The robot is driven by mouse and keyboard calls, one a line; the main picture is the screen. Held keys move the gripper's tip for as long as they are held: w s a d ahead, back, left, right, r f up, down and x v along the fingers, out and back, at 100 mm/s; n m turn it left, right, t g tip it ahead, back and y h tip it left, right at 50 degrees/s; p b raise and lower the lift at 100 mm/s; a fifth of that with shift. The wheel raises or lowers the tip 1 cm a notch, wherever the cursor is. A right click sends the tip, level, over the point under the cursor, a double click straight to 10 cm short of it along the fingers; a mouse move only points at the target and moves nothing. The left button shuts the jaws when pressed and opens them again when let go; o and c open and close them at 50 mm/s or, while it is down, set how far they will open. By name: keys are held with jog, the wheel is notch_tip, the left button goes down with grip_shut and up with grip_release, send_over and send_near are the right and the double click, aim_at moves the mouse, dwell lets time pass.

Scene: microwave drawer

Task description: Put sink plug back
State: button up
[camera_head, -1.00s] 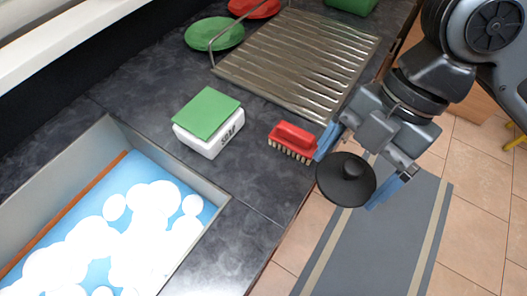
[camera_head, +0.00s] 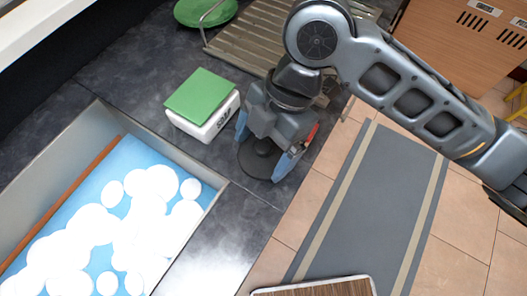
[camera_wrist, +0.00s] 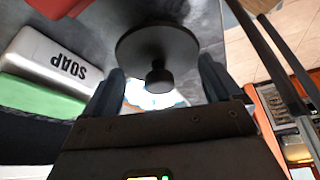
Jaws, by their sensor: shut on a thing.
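The black sink plug (camera_head: 258,160), a round disc with a small knob, hangs at my gripper (camera_head: 262,150) over the dark counter, right of the sink (camera_head: 215,196). In the wrist view, the plug (camera_wrist: 150,45) shows its disc and knob between the two fingers of my gripper (camera_wrist: 160,84). My gripper is shut on the plug. The sink holds blue water with white foam. Its drain is hidden under the foam.
A white soap box (camera_head: 208,128) with a green sponge (camera_head: 200,95) on it stands close left of my gripper. A red brush (camera_head: 313,131) is mostly hidden behind the gripper. A metal drying rack (camera_head: 250,35) and green plate (camera_head: 205,10) lie behind.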

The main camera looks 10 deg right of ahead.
aim_at(263, 158)
jog(key=shift+f, duration=1.9)
jog(key=shift+f, duration=0.15)
jog(key=o, duration=0.7)
jog(key=v, duration=1.2)
